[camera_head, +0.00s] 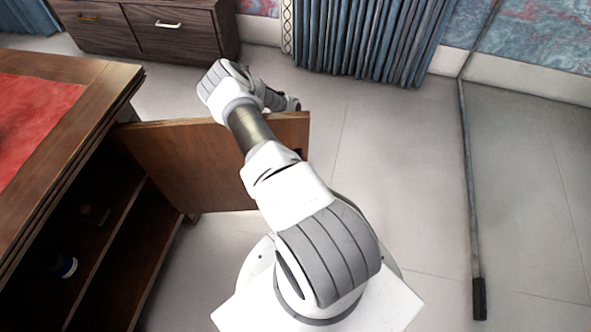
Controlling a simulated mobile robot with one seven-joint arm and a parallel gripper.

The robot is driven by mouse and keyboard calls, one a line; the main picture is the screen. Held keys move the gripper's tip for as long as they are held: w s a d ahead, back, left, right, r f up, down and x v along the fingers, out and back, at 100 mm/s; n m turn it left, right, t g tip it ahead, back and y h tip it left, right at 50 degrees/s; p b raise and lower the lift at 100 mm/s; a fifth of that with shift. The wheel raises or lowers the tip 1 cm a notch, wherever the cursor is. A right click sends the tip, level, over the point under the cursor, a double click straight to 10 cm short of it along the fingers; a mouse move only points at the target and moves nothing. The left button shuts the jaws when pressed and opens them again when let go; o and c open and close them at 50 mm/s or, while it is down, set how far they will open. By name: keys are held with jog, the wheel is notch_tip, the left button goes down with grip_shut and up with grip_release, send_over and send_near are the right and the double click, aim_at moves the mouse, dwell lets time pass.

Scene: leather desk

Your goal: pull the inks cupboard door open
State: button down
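The inks cupboard door (185,165) is a brown wooden panel on the desk (112,82). It stands wide open, swung out from the desk's side, and the dark shelves inside show. My arm reaches up across the door's right part. The end of my arm, with my gripper (287,103), is just beyond the door's top edge near its free right end. The fingers are hidden, so I cannot tell whether they are open or touch the door. No handle shows on the visible face of the door.
A small bottle with a blue-and-white look (67,267) stands on a shelf inside, with a dim small object (95,213) farther back. A dark wood cabinet (150,30) and blue curtains (365,40) are behind. A dark pole (470,190) is at right. Tiled floor between is clear.

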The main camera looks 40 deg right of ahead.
dwell(0.4)
jog(key=c, duration=0.9)
grip_release()
jog(key=shift+o, duration=0.2)
jog(key=p+v, duration=0.4)
jog(key=v, duration=1.3)
jog(key=shift+w+r+p, duration=0.15)
jog(key=shift+r+p, duration=0.05)
jog(key=shift+p, duration=0.2)
